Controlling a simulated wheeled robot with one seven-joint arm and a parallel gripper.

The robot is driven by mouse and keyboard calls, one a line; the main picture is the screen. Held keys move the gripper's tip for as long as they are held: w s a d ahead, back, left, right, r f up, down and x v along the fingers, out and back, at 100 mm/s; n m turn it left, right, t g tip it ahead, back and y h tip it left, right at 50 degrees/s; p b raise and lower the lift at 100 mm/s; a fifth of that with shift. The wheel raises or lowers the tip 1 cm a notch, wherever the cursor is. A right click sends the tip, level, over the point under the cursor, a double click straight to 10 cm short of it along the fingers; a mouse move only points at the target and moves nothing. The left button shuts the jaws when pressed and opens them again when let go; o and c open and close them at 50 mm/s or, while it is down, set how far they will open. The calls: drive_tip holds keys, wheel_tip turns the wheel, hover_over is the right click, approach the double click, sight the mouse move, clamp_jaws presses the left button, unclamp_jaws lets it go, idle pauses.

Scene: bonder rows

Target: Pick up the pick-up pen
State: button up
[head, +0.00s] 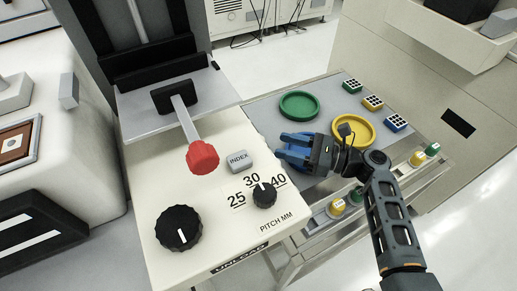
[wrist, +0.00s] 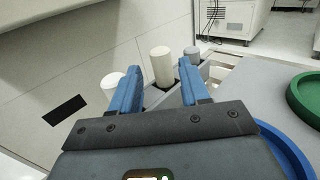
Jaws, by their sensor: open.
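My gripper (head: 283,146) is open, with its blue fingers over the grey work surface, beside the yellow round dish. In the wrist view my gripper (wrist: 160,76) shows two blue fingers spread apart with nothing held between them. I cannot make out the pick-up pen for certain in either view. Beyond the fingers in the wrist view stand pale cylinders, one white cylinder (wrist: 161,66) between the fingertips and one partly hidden behind the left finger. I cannot tell what they are.
A green dish (head: 299,104) and a yellow dish (head: 367,127) lie on the grey surface, with several small coloured blocks (head: 372,102) beyond. A blue dish (wrist: 290,150) is near my gripper. The machine panel has a red-knobbed lever (head: 203,157) and black dials (head: 179,227).

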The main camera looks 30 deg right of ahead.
drive_tip(key=x, duration=0.6)
drive_tip(key=shift+w+a, duration=0.15)
drive_tip(key=shift+a, duration=0.05)
drive_tip(key=c, duration=0.8)
drive_tip(key=shift+c, duration=0.2)
drive_tip(key=s+d+r+p, duration=0.1)
drive_tip(key=s+d+r, duration=0.5)
drive_tip(key=d+r, duration=0.4)
drive_tip(key=shift+r+p, duration=0.35)
drive_tip(key=shift+r, duration=0.1)
